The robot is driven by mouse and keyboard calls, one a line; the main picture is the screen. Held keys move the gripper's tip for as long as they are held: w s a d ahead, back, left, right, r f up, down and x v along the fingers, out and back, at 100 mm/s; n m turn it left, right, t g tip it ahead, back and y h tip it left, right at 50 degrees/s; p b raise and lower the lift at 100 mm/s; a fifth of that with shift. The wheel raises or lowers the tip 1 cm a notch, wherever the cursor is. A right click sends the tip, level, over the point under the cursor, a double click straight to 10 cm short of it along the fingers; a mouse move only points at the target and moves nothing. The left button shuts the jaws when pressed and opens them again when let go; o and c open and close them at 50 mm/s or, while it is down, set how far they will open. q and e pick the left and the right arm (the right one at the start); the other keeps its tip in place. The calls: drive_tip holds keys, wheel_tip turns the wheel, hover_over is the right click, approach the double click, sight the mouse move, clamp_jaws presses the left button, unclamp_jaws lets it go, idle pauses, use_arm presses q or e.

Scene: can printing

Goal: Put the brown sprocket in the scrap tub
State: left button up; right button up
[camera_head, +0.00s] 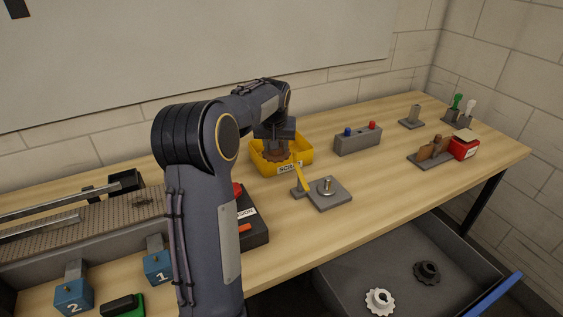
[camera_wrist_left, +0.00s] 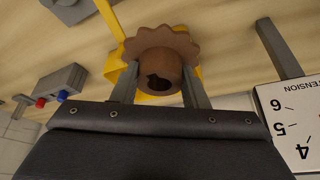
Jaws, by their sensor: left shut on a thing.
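The brown sprocket (camera_wrist_left: 162,50) is toothed, with a round hub and a bore. My left gripper (camera_wrist_left: 160,88) is shut on its hub, with one finger on each side, in the left wrist view. In the head view the sprocket (camera_head: 277,154) hangs under my left gripper (camera_head: 275,138), over or within the opening of the yellow scrap tub (camera_head: 291,168). I cannot tell whether it touches the tub. The tub's yellow wall (camera_wrist_left: 112,62) shows behind the sprocket in the left wrist view. My right gripper is out of view.
A grey fixture with a metal post and yellow arm (camera_head: 329,194) stands just in front of the tub. A grey box with blue and red buttons (camera_head: 358,140) is to its right. An open drawer (camera_head: 345,278) below holds a white and a dark sprocket.

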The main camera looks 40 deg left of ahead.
use_arm(q)
drive_tip(key=w+a+f+p, duration=0.2)
drive_tip(key=w+a+f, duration=0.2)
drive_tip(key=a, duration=0.1)
drive_tip(key=w+a+f+p, duration=0.3)
drive_tip(key=w+a+f, duration=0.2)
drive_tip(key=shift+p, duration=0.35)
drive_tip(key=shift+w+a+f, duration=0.1)
drive_tip(key=shift+w+f, duration=0.1)
drive_tip(key=shift+f, duration=0.2)
wheel_tip(320, 180, down, 3)
drive_tip(key=shift+a+f+p, duration=0.1)
drive_tip(key=shift+p, duration=0.35)
drive_tip(key=shift+f, duration=0.2)
drive_tip(key=o, duration=1)
drive_tip(key=shift+o, duration=0.2)
